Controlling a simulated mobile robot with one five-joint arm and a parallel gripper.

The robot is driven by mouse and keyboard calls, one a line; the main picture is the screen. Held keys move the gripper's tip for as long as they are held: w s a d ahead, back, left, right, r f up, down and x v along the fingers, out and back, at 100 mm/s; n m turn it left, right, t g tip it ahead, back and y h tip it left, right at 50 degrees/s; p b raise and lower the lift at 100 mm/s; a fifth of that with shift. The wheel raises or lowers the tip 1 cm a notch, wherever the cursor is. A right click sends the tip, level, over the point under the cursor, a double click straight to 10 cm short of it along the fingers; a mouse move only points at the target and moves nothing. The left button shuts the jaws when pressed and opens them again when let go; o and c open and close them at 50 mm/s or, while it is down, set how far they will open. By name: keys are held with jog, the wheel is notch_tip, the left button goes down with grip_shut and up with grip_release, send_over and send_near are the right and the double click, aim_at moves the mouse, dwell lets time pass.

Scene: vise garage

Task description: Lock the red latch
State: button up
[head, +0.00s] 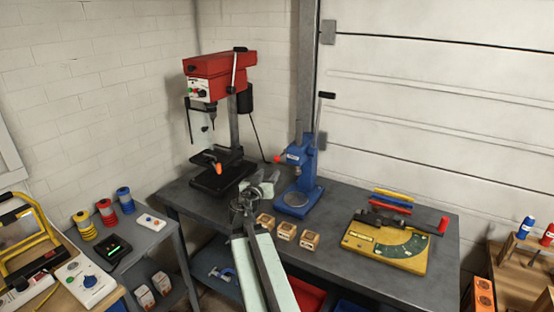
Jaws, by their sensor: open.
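No part is clearly a latch at this size. Red parts that show are a small red knob (280,158) on the left side of the blue press (300,180) and a red grip (443,225) at the right end of the yellow bending tool (383,245). A red drill press (220,66) with an orange handle (217,167) stands at the back left. My gripper (266,186) is open above the workbench, left of the blue press and right of the drill press base. I cannot tell its distance from them, and its fingers are small and partly unclear.
Several small tan boxes (286,231) sit on the dark workbench (335,255) just right of my arm. Coloured bars (392,200) lie behind the yellow tool. A side table (150,240) with spools is at left. A wooden rack (520,268) stands at right.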

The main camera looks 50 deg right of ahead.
aim_at(277, 159)
jog(key=shift+t, duration=0.3)
jog(key=w+d, duration=0.1)
jog(key=d, duration=0.1)
jog(key=w+d+r, duration=0.1)
jog(key=d, duration=0.2)
jog(key=w+d, duration=0.1)
jog(key=d, duration=0.2)
jog(key=shift+w+d+r, duration=0.25)
jog(key=shift+r, duration=0.1)
grip_shut()
jog(key=shift+s, duration=0.1)
dwell(0.7)
